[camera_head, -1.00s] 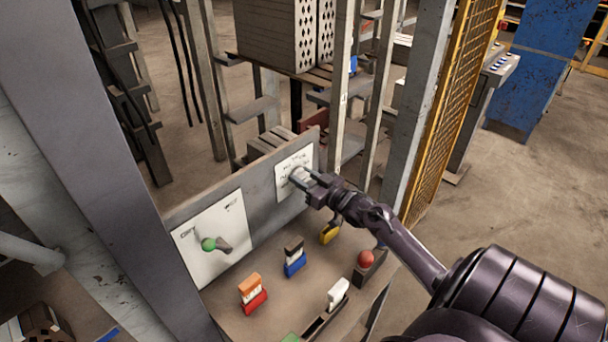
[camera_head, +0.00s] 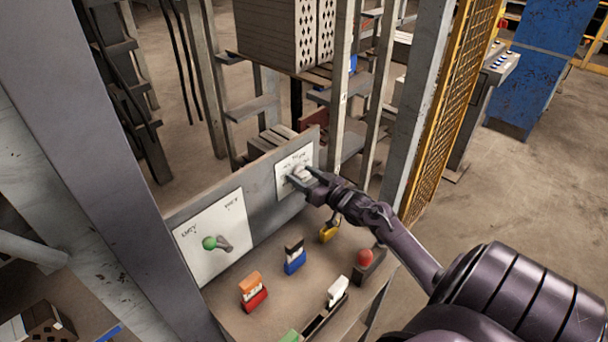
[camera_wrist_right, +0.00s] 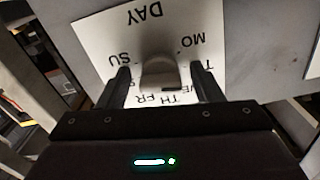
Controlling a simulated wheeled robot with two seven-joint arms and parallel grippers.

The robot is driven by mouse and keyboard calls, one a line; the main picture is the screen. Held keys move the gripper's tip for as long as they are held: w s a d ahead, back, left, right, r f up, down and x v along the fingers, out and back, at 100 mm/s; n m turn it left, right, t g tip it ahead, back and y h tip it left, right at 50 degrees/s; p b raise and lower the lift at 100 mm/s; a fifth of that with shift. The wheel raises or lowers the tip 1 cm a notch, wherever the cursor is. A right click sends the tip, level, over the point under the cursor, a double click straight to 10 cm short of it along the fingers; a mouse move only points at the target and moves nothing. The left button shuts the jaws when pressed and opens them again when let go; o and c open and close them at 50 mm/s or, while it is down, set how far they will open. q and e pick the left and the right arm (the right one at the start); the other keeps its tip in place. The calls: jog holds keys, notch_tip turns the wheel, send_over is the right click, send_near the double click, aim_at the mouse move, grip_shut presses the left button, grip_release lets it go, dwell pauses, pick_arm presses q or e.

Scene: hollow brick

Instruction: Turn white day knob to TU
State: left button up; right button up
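The white day knob (camera_wrist_right: 158,76) sits on a white DAY plate (camera_wrist_right: 95,35) with day letters around it. In the right wrist view the plate reads upside down, with MO, SU, FR and TH legible; the gripper hides part of the lettering. My right gripper (camera_wrist_right: 162,88) has one finger on each side of the knob, with a visible gap at both sides, so it is open around it. In the head view the right gripper (camera_head: 308,182) is at the plate (camera_head: 283,166), close to the pale knob (camera_head: 301,171). My left gripper is not in view.
Below are an orange-red switch (camera_head: 252,293), a blue switch (camera_head: 294,262), a yellow part (camera_head: 329,232) and a red ball knob (camera_head: 365,257). A post (camera_head: 415,110) stands right.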

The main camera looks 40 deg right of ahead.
jog(key=s+b, duration=0.1)
jog(key=s, duration=0.6)
jog(key=shift+s+d+b, duration=0.35)
jog(key=shift+s+b, duration=0.05)
dwell(0.4)
